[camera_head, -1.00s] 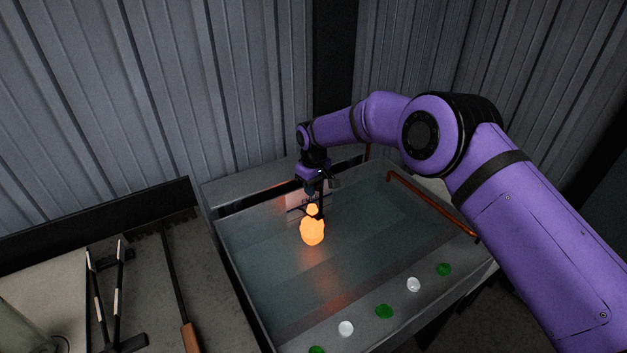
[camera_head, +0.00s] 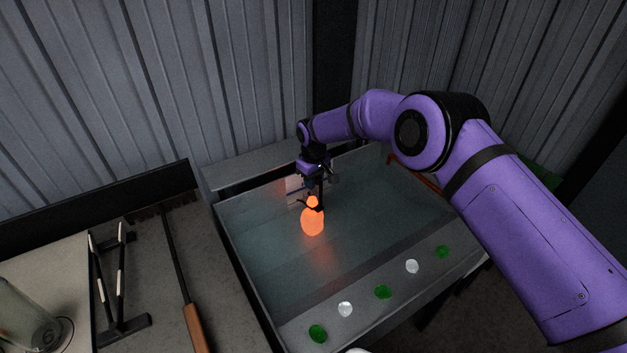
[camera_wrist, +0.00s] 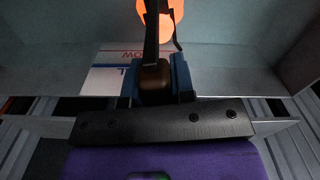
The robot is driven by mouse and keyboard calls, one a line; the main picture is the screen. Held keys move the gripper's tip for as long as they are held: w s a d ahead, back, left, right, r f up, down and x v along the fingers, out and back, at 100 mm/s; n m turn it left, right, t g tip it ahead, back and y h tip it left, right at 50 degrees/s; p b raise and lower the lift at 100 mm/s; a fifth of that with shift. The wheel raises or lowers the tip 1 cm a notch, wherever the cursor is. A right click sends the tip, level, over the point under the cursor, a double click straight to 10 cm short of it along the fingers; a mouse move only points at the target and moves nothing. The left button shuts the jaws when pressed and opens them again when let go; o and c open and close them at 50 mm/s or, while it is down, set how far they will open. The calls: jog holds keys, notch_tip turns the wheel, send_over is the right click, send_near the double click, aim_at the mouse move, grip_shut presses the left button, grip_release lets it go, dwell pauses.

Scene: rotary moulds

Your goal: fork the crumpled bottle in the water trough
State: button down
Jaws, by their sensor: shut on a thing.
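The crumpled bottle (camera_head: 312,222) glows orange-red over the water trough (camera_head: 248,292), a grey-walled basin. I cannot tell how far it is in the water. My gripper (camera_head: 316,184) is above and behind it, pointing down. In the wrist view my gripper's blue fingers (camera_wrist: 155,84) are shut on the brown grip of a dark fork (camera_wrist: 151,40). The fork's shaft runs to the bottle (camera_wrist: 160,17), with a dark hooked end beside it. The fork also shows in the head view (camera_head: 321,196), at the bottle's neck. The bottle's far side is hidden.
Green and white discs (camera_head: 382,292) line the trough's near ledge. To the left, a grey bench (camera_head: 165,300) holds a wooden-handled tool (camera_head: 196,328), dark tongs (camera_head: 121,285) and a clear cylinder (camera_head: 25,318). Corrugated walls close the back. A reddish bar is partly behind my arm.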

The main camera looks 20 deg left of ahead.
jog(key=shift+f, duration=1)
dwell(0.8)
dwell(0.4)
jog(key=s+d, duration=0.3)
jog(key=d, duration=0.5)
dwell(1.2)
jog(key=shift+s, duration=0.1)
jog(key=shift+r, duration=0.1)
jog(key=shift+r, duration=2.9)
